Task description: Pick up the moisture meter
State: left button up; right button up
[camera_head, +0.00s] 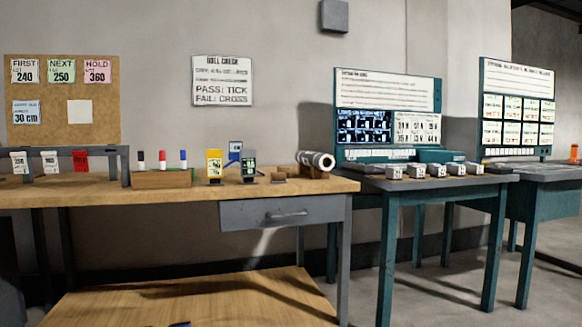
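Three small upright handheld devices stand near the right end of the wooden bench: a yellow one (214,165), a dark one with a pale green front (249,170), and a blue one (235,148) behind them. Their labels are too small to read, so I cannot tell which is the moisture meter. None is held. Neither of my grippers can be made out in the head view.
On the wooden bench (60,195), a wooden block with pens (162,178) stands left of the devices and a grey roll (316,160) lies right. A grey drawer (270,213) hangs below. A teal table (440,184) holds several small white blocks.

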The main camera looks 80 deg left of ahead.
aim_at(213, 158)
jog(key=u, duration=3)
jog(key=z, duration=4.15)
jog(key=u, duration=4.15)
